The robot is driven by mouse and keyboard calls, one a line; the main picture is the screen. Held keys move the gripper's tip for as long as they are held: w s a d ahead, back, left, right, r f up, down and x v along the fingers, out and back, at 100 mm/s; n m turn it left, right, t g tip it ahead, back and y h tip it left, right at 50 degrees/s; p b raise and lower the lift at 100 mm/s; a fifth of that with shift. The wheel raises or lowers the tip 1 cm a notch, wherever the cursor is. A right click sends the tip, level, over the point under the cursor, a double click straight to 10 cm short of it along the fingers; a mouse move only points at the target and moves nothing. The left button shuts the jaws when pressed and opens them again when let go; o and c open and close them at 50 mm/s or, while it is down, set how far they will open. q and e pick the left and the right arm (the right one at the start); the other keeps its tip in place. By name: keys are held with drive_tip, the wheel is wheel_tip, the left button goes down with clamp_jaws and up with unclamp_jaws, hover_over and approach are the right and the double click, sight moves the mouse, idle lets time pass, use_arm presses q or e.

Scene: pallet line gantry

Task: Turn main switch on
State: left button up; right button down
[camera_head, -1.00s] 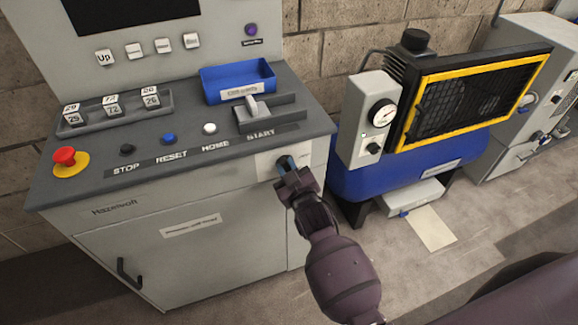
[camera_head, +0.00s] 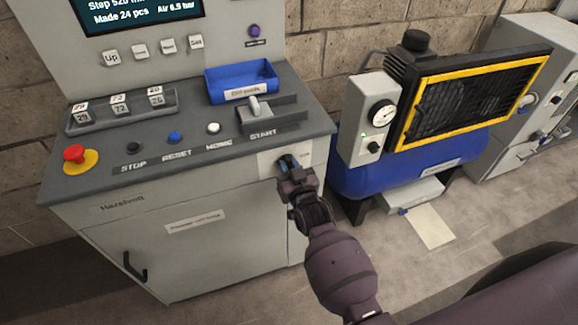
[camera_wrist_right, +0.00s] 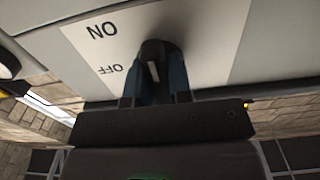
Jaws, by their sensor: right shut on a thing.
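The main switch is a black rotary knob (camera_wrist_right: 155,48) with a white mark, on a white plate (camera_wrist_right: 205,35) printed ON and OFF. The lettering appears upside down in the right wrist view. In the head view the plate (camera_head: 268,163) is on the cabinet front below START. My right gripper (camera_head: 289,163) is shut on the knob, its blue fingers (camera_wrist_right: 160,80) on either side of it. The fingers hide part of the knob. The control panel's screen (camera_head: 135,12) is lit with text, including "Made 24 pcs". My left gripper is not in view.
The console top holds a red emergency button (camera_head: 75,154), several push buttons, a blue tray (camera_head: 243,97) and a grey lever (camera_head: 254,108). A blue compressor (camera_head: 375,180) with a yellow-framed grille stands right of the cabinet. A paper sheet (camera_head: 431,228) lies on the floor.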

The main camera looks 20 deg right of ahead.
drive_tip(key=c, duration=1)
unclamp_jaws()
drive_tip(key=shift+c, duration=0.2)
drive_tip(key=s, duration=1.1)
drive_tip(key=shift+d+p, duration=0.15)
drive_tip(key=shift+p, duration=0.2)
